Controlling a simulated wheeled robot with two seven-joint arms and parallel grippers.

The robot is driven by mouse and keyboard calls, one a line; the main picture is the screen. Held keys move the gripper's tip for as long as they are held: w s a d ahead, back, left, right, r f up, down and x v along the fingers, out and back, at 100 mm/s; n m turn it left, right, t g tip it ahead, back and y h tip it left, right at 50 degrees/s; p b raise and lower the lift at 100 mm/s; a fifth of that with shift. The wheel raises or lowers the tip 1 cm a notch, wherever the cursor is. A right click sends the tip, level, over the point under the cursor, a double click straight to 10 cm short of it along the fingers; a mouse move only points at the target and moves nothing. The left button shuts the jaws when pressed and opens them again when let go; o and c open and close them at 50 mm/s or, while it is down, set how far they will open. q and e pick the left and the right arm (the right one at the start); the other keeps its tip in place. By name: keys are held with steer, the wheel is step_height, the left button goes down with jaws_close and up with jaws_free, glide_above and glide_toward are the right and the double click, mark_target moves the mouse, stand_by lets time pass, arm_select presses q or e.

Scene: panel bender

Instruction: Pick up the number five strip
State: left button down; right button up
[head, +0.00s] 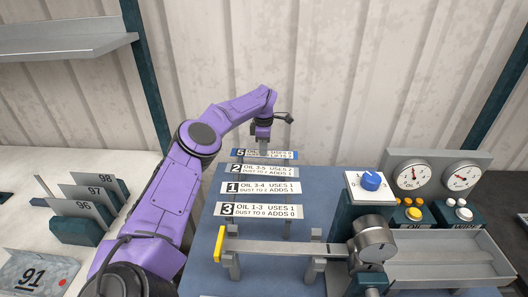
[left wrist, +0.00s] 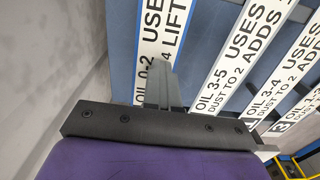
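The number five strip (head: 284,155) is the farthest strip on the blue sloped panel in the head view, with a blue edge around a white label. In the left wrist view it runs up the middle as the white label (left wrist: 152,45) with "OIL 0-2". My left gripper (head: 263,149) points down at the middle of this strip and covers part of its text. In the left wrist view its grey fingers (left wrist: 160,88) are close together over the label. I cannot tell whether they grip anything. My right gripper is out of view.
Strips two (head: 265,170), one (head: 262,187) and three (head: 260,210) lie nearer on the panel. A metal bar with a yellow end (head: 219,244) spans the front. A blue knob box (head: 369,186) and gauges (head: 413,176) stand right. Plates 96–98 (head: 85,200) stand left.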

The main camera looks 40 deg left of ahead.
arm_select(q)
steer(key=shift+r, duration=0.2)
step_height(320, 180, up, 2)
steer(key=shift+r+b, duration=0.25)
steer(key=shift+b, duration=0.75)
steer(key=s+d+r+b, duration=0.6)
steer(key=s+d+r, duration=0.3)
steer(key=s+r, duration=0.1)
steer(key=shift+s, duration=0.35)
steer(key=shift+a, duration=0.1)
steer(key=shift+c, duration=1.9)
jaws_free()
